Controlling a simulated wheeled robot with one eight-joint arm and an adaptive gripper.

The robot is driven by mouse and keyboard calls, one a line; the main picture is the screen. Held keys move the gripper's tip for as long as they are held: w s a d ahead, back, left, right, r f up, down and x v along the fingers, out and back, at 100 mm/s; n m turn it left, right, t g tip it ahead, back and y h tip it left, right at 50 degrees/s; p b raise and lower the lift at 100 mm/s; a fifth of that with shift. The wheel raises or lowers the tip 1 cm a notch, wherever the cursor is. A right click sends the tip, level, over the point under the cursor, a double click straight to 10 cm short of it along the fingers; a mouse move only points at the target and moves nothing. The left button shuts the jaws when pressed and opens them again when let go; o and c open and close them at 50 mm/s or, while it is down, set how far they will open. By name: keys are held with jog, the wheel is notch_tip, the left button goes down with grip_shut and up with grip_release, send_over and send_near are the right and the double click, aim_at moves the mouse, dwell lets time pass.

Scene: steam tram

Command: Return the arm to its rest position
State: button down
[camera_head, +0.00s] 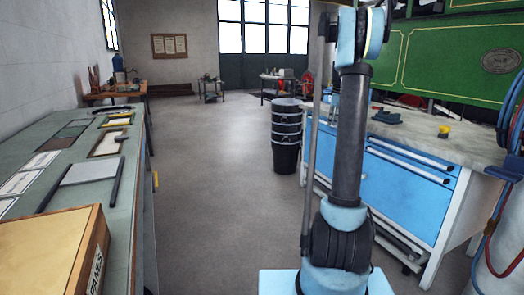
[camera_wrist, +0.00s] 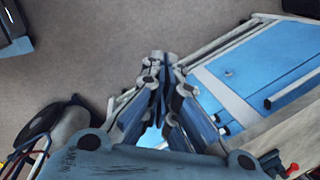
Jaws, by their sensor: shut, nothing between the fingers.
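The gripper itself does not show in the head view.
The blue drawer bench (camera_head: 405,180) stands right of my arm, before the green tram side (camera_head: 450,65). A long workbench (camera_head: 120,200) with a wooden box (camera_head: 50,250) runs along the left. Dark stacked bins (camera_head: 286,135) stand behind my arm. The aisle floor (camera_head: 215,190) is clear.

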jog(key=s+a+n, duration=0.4)
jog(key=s, duration=0.5)
jog(key=s+a+n, duration=0.3)
jog(key=s+a, duration=0.1)
jog(key=s, duration=0.5)
jog(key=s+a+n, duration=0.4)
jog(key=s, duration=0.6)
jog(key=s+a+f+n, duration=0.2)
jog(key=s+f+n, duration=0.3)
jog(key=s+f, duration=0.4)
jog(key=s+a+f+n, duration=0.2)
jog(key=s+f+n, duration=0.3)
jog(key=s, duration=1.1)
notch_tip(320, 180, down, 4)
jog(key=shift+a+r+n, duration=0.15)
jog(key=shift+n, duration=0.15)
